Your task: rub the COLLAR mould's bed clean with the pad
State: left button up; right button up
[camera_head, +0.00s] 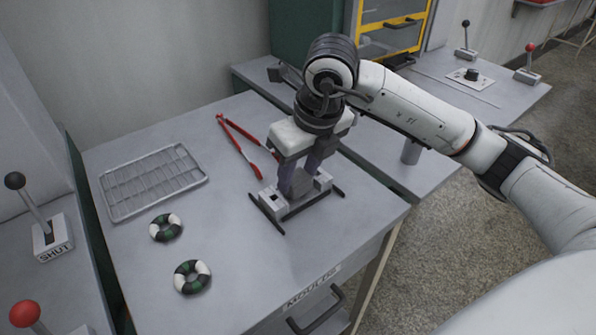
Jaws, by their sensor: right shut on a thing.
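A small grey mould (271,201) with dark bars along its sides sits on the table near its right front edge. No name on it can be read, so I cannot tell from lettering that it is the COLLAR mould. My right gripper (301,181) points down over the mould's middle, between its two raised grey end blocks. It is shut on a grey piece, probably the pad (304,187), mostly hidden by the fingers. The pad is low in the mould; whether it touches the bed I cannot tell. The bed is largely covered. My left gripper is out of view.
Red-handled pliers or tongs (238,147) lie behind the mould. A wire rack (152,182) lies at the left, with two green-and-white rings (166,228) (192,277) in front. A lever box marked SHUT (53,238) stands far left. The table's front middle is clear.

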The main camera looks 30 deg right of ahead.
dwell(0.7)
jog(key=shift+f+b, duration=0.3)
jog(key=shift+f, duration=0.05)
jog(key=shift+s, duration=0.1)
